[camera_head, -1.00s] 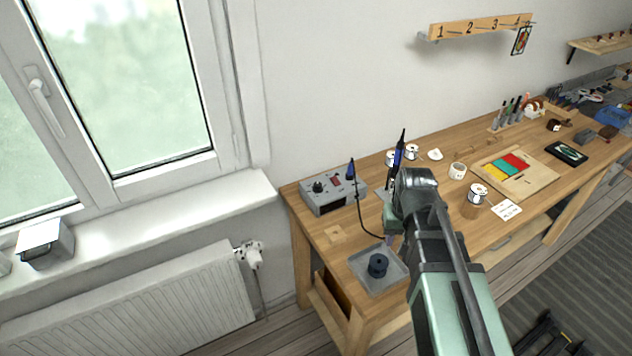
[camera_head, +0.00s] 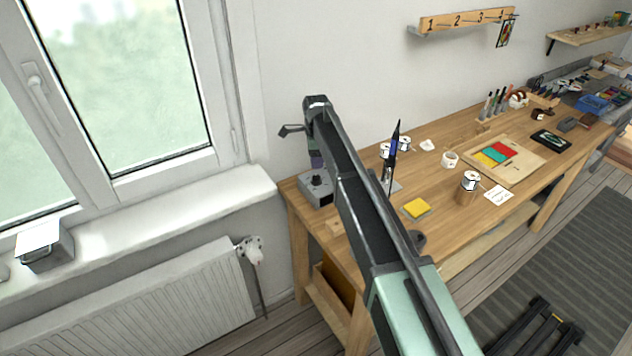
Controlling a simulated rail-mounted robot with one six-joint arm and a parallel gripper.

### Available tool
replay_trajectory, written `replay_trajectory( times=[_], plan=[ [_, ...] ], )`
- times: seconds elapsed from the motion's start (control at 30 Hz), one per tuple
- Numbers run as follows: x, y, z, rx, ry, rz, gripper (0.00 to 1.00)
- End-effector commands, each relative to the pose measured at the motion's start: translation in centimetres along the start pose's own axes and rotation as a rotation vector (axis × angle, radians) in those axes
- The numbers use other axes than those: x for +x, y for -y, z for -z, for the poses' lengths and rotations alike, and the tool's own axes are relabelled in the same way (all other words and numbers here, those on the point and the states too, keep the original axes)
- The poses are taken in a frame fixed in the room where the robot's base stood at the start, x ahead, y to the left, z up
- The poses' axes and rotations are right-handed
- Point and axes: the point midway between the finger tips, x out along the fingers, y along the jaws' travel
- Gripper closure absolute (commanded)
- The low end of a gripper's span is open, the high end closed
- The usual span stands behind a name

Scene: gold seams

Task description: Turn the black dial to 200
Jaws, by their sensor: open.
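The black dial (camera_head: 317,181) sits on top of the grey control box (camera_head: 313,197) at the left end of the workbench. The box's right part is hidden behind my arm. My gripper (camera_head: 316,163) hangs from the end of the arm, pointing down just above the dial. It is open, though its fingers are small and partly hidden. It looks empty. Whether the fingers touch the dial or are around it, I cannot tell. The dial's setting and any number marks are too small to read.
A blue-and-black upright tool (camera_head: 395,150) stands right of my arm, with a yellow pad (camera_head: 416,208) in front. White spools, a mug (camera_head: 450,159) and a wooden board (camera_head: 528,164) lie farther right. The window sill (camera_head: 240,190) is close on the left.

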Motion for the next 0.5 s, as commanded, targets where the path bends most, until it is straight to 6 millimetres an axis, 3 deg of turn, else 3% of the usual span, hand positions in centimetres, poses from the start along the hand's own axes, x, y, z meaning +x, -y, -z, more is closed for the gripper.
replay_trajectory(
  times=[0.03,0.2,0.33,0.5],
  plan=[
    [2.4,0.0,0.0,0.000,0.000,0.000,0.44],
    [6.4,0.0,0.0,-0.001,0.000,0.000,0.44],
    [7.9,0.0,0.0,-0.001,0.000,0.000,0.44],
    [7.9,0.0,0.0,-0.001,0.000,0.000,0.44]
  ],
)
